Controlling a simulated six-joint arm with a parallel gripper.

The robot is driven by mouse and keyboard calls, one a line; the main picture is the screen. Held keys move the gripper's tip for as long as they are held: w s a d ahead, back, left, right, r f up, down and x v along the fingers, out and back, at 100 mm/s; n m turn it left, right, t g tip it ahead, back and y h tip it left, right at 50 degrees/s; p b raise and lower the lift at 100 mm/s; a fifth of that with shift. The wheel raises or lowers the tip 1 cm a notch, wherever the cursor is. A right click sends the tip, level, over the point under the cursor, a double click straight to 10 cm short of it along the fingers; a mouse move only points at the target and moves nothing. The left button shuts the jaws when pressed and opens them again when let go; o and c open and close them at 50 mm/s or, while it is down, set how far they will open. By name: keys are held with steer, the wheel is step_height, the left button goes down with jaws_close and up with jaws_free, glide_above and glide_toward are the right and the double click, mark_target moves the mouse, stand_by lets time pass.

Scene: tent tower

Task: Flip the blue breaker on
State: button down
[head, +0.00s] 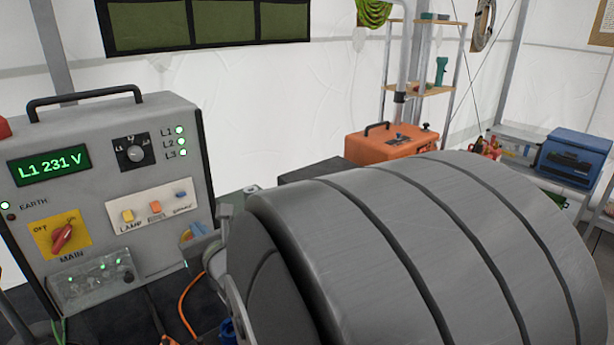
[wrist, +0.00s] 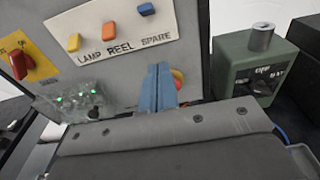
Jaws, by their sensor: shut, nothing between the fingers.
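The blue breaker (head: 181,194) is the right-hand one of three on a white plate on the grey power panel, above the label SPARE. It also shows in the wrist view (wrist: 146,9) near the top edge. It sits a little higher above its label than the yellow and orange ones and looks flatter. My gripper (wrist: 158,88) is shut and empty, with blue fingers together. In the wrist view the fingertips are below the SPARE label, apart from the breaker. They partly cover a round red and yellow part at the panel's lower right.
The yellow LAMP breaker (wrist: 74,42) and orange REEL breaker (wrist: 109,30) are beside it. A red MAIN switch (head: 63,236) is at the panel's left. A green box (wrist: 255,62) with a knob stands right of the panel. An orange case (head: 390,145) is farther back.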

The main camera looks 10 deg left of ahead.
mark_target(181, 195)
steer(key=w+a+r, duration=0.2)
steer(key=r, duration=0.1)
steer(key=shift+w+a, duration=0.3)
steer(key=shift+r, duration=0.3)
steer(key=shift+a+r, duration=0.1)
steer(key=shift+a, duration=0.05)
steer(key=shift+a+r+g, duration=0.1)
steer(key=shift+r+g, duration=0.1)
steer(key=shift+g, duration=0.2)
steer(key=shift+w+r+h, duration=0.2)
steer(key=shift+r+h, duration=0.3)
steer(key=shift+r, duration=0.1)
